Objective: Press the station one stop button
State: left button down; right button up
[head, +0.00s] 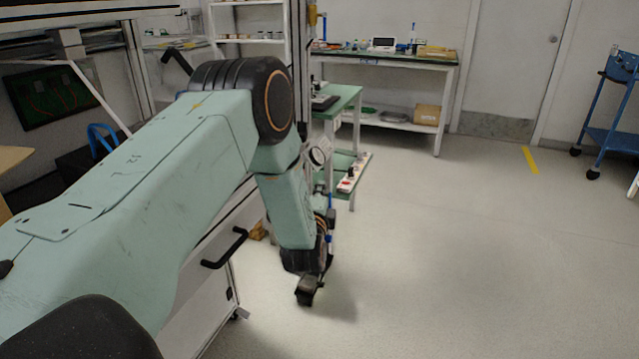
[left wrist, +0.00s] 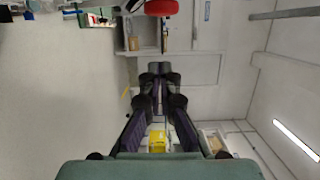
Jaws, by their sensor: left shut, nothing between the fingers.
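A pale control strip (head: 354,172) with small red and black parts stands at the side of the green-topped table, right of my left arm. A small red part (head: 346,184) is at its near end; I cannot tell whether it is the station one stop button. My left gripper (head: 305,291) points down over the floor, below and nearer than the strip, apart from it. In the left wrist view the fingers (left wrist: 160,76) are together and empty. A round red thing (left wrist: 161,7) is cut off at that view's top edge, apart from the fingertips. My right gripper is not in view.
The green-topped table (head: 340,100) stands behind my left arm. A white cabinet with a black handle (head: 225,248) is close beside the arm. A back bench (head: 390,57) and blue trolley (head: 610,115) stand farther off.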

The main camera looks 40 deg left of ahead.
pick_arm(q)
jog(key=p+v, duration=0.1)
jog(key=v, duration=0.7)
jog(key=shift+a+p, duration=0.2)
jog(key=shift+p, duration=0.15)
jog(key=shift+s+r, duration=0.15)
jog(key=shift+d, duration=0.15)
